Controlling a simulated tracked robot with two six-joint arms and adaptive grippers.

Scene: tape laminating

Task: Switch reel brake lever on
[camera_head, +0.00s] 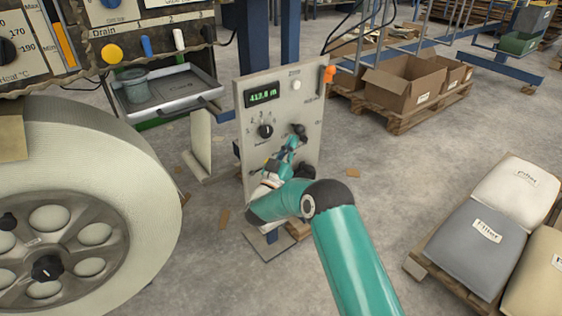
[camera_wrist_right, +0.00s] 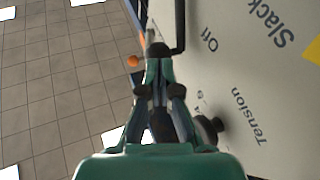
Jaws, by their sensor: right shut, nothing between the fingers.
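The grey control panel (camera_head: 281,100) stands upright in the middle of the head view, with a green lit display and a black dial (camera_head: 265,131). An orange-tipped handle (camera_head: 329,76) sticks out at its upper right edge; an orange ball also shows in the wrist view (camera_wrist_right: 133,61). I cannot tell which part is the reel brake lever; labels near the handle are too small. My right gripper (camera_head: 295,138) is in front of the panel's face, shut and empty. In the wrist view its fingertips (camera_wrist_right: 158,49) are beside the panel's "Off" marking. My left gripper is out of view.
A large cream tape reel (camera_head: 129,185) with a spoked hub fills the left. A grey tray (camera_head: 173,93) with a cup is at upper left. Cardboard boxes (camera_head: 405,82) stand on a pallet behind right. Filled sacks (camera_head: 480,240) lie at lower right. Floor between is mostly clear.

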